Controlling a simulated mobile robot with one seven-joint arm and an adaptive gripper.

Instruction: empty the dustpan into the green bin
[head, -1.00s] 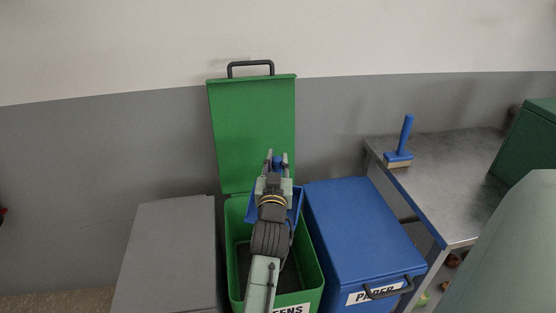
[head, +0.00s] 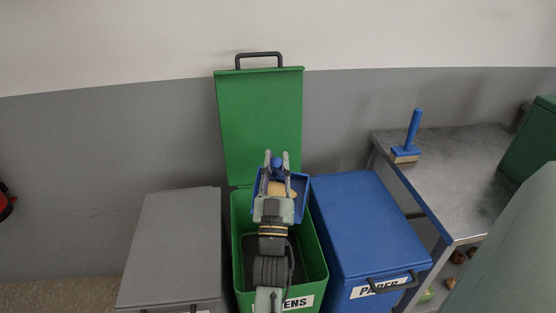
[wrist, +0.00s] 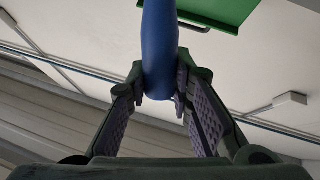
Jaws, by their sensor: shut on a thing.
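The green bin (head: 316,255) stands in the middle of the head view with its lid (head: 260,120) up against the wall. My gripper (head: 277,160) is over the bin's back part, shut on the handle of the blue dustpan (head: 301,188). The blue handle (wrist: 160,45) also shows between the fingers in the wrist view. The dustpan's pan is partly hidden behind my gripper, above the bin opening. A tan thing (head: 284,188) shows at the pan; I cannot tell exactly what it is. The bin's dark inside is partly hidden by my arm.
A closed grey bin (head: 175,245) stands left of the green one. A closed blue paper bin (head: 365,225) stands right of it. A blue-handled brush (head: 410,140) stands on the metal table (head: 455,165) at the right. The wall is close behind the bins.

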